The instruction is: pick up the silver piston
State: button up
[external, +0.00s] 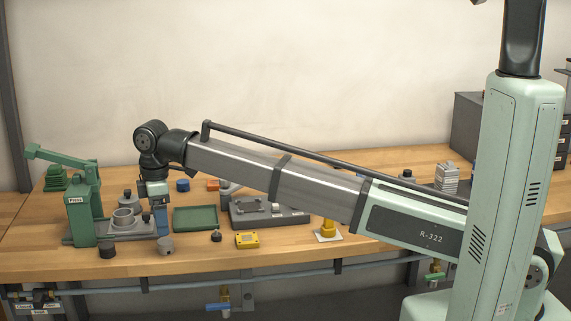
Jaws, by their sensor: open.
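A short grey cylinder (166,246) with a small dark spot on its side stands near the table's front edge; it looks like the silver piston. My gripper (161,228) points down just behind and above it in the picture, between the grey press plate and the green tray. It is open, with nothing seen between its fingers. Its fingers are small here, and one hides most of the other. I cannot tell the exact gap between gripper and cylinder.
A dark cylinder (107,250), a small black knob (216,236) and a yellow box (247,240) lie along the front. A green tray (195,229) is right of my gripper.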

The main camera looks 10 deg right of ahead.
aim_at(165, 241)
jog(key=shift+w+d+f, duration=0.1)
jog(key=shift+w+f, duration=0.1)
jog(key=shift+f, duration=1.35)
jog(key=shift+w+d+f, duration=0.1)
jog(key=shift+w+f, duration=0.1)
jog(key=shift+f, duration=1.35)
jog(key=shift+a, duration=0.1)
jog(key=c, duration=1.2)
